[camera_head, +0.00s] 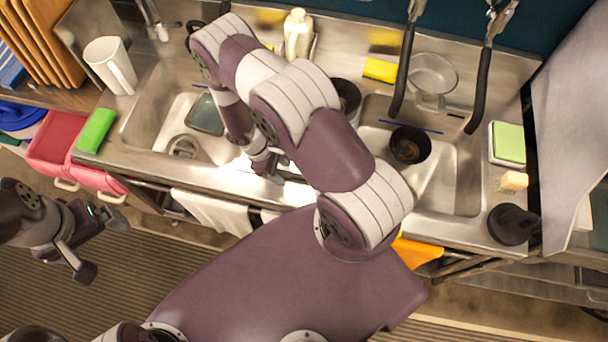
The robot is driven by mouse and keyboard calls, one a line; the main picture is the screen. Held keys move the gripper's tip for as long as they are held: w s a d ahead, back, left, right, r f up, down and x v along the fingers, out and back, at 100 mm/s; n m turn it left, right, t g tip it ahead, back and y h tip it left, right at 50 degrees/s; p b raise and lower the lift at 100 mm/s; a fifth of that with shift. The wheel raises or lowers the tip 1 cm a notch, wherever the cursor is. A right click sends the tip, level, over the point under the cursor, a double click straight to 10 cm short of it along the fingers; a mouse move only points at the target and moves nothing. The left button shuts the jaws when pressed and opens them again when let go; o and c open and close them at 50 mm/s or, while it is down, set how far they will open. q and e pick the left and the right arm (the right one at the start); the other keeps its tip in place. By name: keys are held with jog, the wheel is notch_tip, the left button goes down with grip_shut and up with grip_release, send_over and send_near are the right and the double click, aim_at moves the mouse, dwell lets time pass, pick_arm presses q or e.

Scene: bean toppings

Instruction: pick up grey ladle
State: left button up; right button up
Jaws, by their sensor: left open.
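I cannot clearly make out a grey ladle. A grey metal piece (290,177) shows beside my right gripper, but I cannot tell whether it is a ladle or part of the gripper. My right arm reaches across the counter, and its gripper (266,166) points down at the front of the sink unit, between the basins. The arm partly hides this gripper and the area around it. My left gripper (100,244) is open and empty over the floor at the left, in front of the counter and away from it.
The left basin (150,128) holds a grey container (205,114) and a round metal item (183,146). A dark pot (409,146) is in the right basin.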

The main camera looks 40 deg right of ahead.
grip_shut()
jog(key=shift+r, duration=0.1)
jog(key=shift+r, duration=0.3)
jog(key=r+b, duration=0.1)
jog(key=r, duration=0.1)
jog(key=s+r+b, duration=0.1)
jog(key=shift+s+a+r+b, duration=0.15)
jog(key=shift+a+r+b, duration=0.05)
jog(key=shift+r+b, duration=0.15)
jog(key=s+a+r+b, duration=0.2)
jog(key=s+r, duration=0.4)
jog(key=s, duration=0.4)
jog(key=shift+a+r, duration=0.3)
jog(key=shift+a, duration=0.05)
